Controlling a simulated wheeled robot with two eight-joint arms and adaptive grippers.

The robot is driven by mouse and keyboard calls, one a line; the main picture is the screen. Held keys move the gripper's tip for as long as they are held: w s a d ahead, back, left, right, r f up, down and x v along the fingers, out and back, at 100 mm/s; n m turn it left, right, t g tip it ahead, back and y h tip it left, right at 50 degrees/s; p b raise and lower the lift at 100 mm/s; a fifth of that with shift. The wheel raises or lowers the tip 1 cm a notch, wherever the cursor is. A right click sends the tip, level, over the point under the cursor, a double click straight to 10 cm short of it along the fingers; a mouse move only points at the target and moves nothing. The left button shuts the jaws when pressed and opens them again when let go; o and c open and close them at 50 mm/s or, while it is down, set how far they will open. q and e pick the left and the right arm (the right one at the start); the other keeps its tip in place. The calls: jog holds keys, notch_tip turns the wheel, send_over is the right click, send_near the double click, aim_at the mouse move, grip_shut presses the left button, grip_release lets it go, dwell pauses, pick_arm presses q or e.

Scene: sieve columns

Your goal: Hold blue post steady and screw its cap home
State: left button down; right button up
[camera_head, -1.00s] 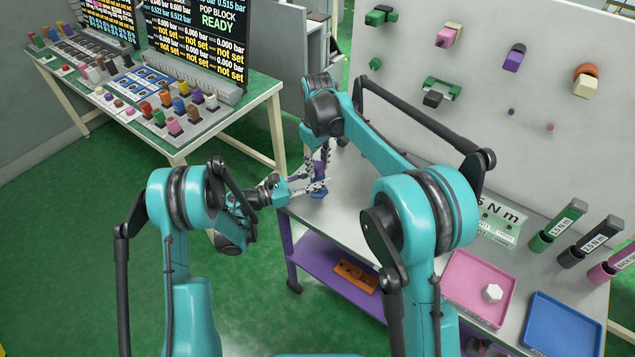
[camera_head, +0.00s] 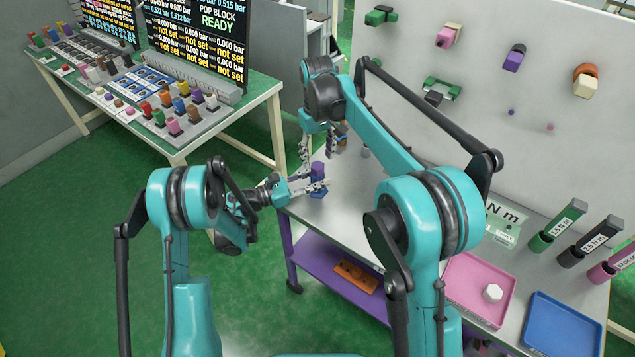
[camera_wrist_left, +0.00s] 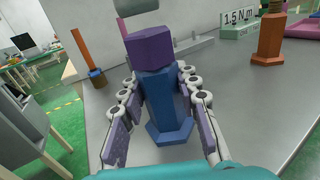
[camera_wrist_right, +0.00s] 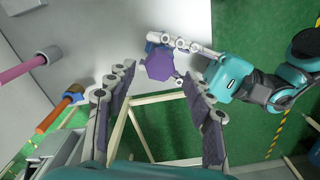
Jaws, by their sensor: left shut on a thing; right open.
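The blue post (camera_wrist_left: 168,105) stands upright on the grey tabletop, its wide foot showing in the left wrist view. A purple block-shaped cap (camera_wrist_left: 149,46) sits on its top; I cannot tell how tightly it is seated. In the head view the cap (camera_head: 317,171) stands above the blue foot (camera_head: 319,193). My left gripper (camera_head: 313,187) is shut around the post from the side, below the cap. My right gripper (camera_head: 320,152) is open and empty above the cap, apart from it. In the right wrist view the cap (camera_wrist_right: 160,68) lies beyond and between the open fingers.
An orange-brown post (camera_wrist_left: 268,42) and a torque plate (camera_wrist_left: 238,20) stand farther along the table. A pink tray (camera_head: 460,289) with a white hexagonal piece (camera_head: 492,293) and a blue tray (camera_head: 562,322) lie at the right. A panel (camera_head: 480,90) with mounted parts rises behind.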

aim_at(318, 165)
jog(key=shift+r, duration=0.25)
notch_tip(318, 165, up, 4)
jog(key=shift+f, duration=0.2)
jog(key=shift+f, duration=4.05)
